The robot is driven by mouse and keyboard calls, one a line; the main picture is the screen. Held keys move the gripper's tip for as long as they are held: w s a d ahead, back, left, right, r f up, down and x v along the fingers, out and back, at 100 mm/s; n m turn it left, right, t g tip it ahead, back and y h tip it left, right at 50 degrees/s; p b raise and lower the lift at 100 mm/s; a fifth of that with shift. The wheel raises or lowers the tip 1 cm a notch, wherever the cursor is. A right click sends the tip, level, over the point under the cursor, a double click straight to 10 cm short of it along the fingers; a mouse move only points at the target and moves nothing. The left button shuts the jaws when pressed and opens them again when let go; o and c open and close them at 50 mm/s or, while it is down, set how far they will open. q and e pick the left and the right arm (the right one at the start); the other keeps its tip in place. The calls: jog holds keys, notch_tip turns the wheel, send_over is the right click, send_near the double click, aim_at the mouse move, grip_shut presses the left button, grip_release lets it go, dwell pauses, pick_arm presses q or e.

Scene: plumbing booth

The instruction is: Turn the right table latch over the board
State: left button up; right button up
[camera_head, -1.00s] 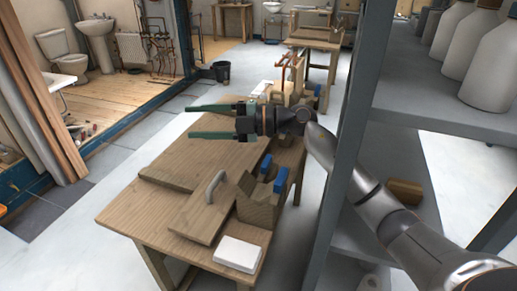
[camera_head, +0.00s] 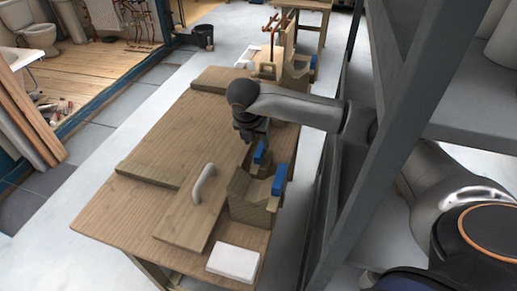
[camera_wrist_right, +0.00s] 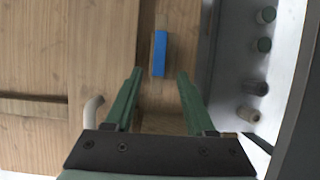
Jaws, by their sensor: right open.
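My right gripper (camera_head: 247,140) hangs fingers-down over the right side of the wooden table, partly hidden by its own wrist. In the right wrist view its green fingers (camera_wrist_right: 158,75) are open and empty, with a blue bar (camera_wrist_right: 160,53) on wood just beyond and between the tips. In the head view two blue pieces stand at the notched wooden block, one nearer the gripper (camera_head: 260,151) and one at the right (camera_head: 279,179). I cannot tell which part is the latch. The board (camera_head: 180,228) with a grey handle (camera_head: 203,183) lies left of the block. My left gripper is out of view.
The table (camera_head: 110,215) has a white box (camera_head: 233,262) at its front right. Another wooden stand (camera_head: 268,68) with blue parts is behind.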

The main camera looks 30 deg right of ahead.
aim_at(259, 151)
jog(key=x, duration=0.7)
jog(key=shift+w+f, duration=0.1)
jog(key=shift+f, duration=0.2)
jog(key=shift+c, duration=0.3)
grip_shut()
dwell(0.7)
